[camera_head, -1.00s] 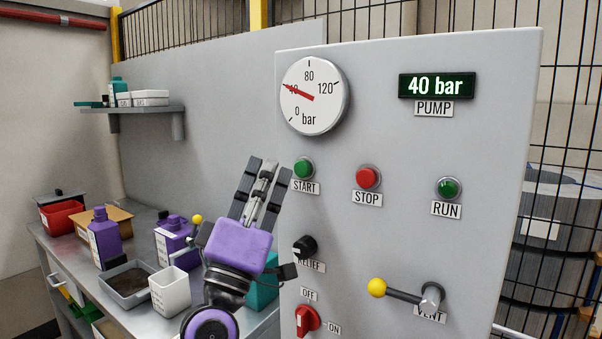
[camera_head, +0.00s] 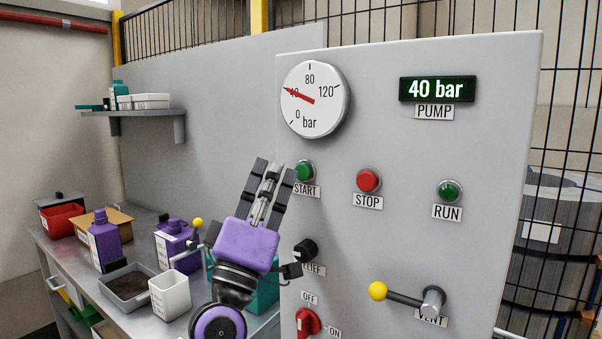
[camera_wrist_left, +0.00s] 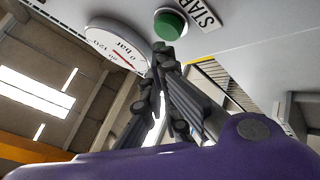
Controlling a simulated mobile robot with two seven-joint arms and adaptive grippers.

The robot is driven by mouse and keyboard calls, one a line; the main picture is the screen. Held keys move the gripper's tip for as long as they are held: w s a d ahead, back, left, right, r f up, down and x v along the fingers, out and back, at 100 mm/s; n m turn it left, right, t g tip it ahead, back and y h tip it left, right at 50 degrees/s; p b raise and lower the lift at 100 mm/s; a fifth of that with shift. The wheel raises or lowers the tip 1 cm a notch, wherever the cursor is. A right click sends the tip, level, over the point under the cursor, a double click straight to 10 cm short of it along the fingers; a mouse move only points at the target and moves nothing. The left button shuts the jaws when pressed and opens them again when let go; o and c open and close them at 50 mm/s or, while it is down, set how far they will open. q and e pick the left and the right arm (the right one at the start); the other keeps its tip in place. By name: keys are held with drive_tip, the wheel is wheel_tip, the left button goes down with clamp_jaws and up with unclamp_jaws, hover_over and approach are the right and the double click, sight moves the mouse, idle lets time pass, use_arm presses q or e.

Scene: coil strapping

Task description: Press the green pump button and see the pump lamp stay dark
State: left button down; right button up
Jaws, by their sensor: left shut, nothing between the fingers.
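The green START button (camera_head: 304,170) is at the upper left of the grey pump panel (camera_head: 400,140). My left gripper (camera_head: 276,168) is shut and empty, its fingertips just left of the button in the head view. In the left wrist view the green button (camera_wrist_left: 171,24) is just beyond the fingertips (camera_wrist_left: 160,50); I cannot tell whether they touch. The RUN lamp (camera_head: 449,190) is dark green and looks unlit. The red STOP button (camera_head: 368,180) is between them. The PUMP display (camera_head: 436,88) reads 40 bar, and the gauge (camera_head: 315,98) needle points near 40. My right gripper is not in view.
Below the buttons are the RELIEF knob (camera_head: 306,250), a red OFF/ON switch (camera_head: 307,322) and the yellow-tipped VENT lever (camera_head: 378,291). A bench with purple bottles (camera_head: 104,240), a white cup (camera_head: 169,294) and trays stands at the left. A wire fence is behind.

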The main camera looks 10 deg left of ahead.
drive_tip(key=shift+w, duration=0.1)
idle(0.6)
use_arm(q)
drive_tip(key=shift+w+d, duration=0.15)
drive_tip(key=shift+w, duration=0.25)
drive_tip(key=shift+w+d, duration=0.15)
drive_tip(key=shift+w, duration=0.3)
idle(0.9)
drive_tip(key=shift+s+a, duration=0.25)
drive_tip(key=shift+s, duration=0.55)
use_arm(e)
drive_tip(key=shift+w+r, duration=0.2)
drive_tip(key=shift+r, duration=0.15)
use_arm(q)
drive_tip(key=shift+p, duration=0.3)
drive_tip(key=s, duration=0.1)
drive_tip(key=s+a, duration=0.1)
drive_tip(key=s, duration=0.1)
drive_tip(key=s+p, duration=0.1)
drive_tip(key=shift+s+a, duration=0.4)
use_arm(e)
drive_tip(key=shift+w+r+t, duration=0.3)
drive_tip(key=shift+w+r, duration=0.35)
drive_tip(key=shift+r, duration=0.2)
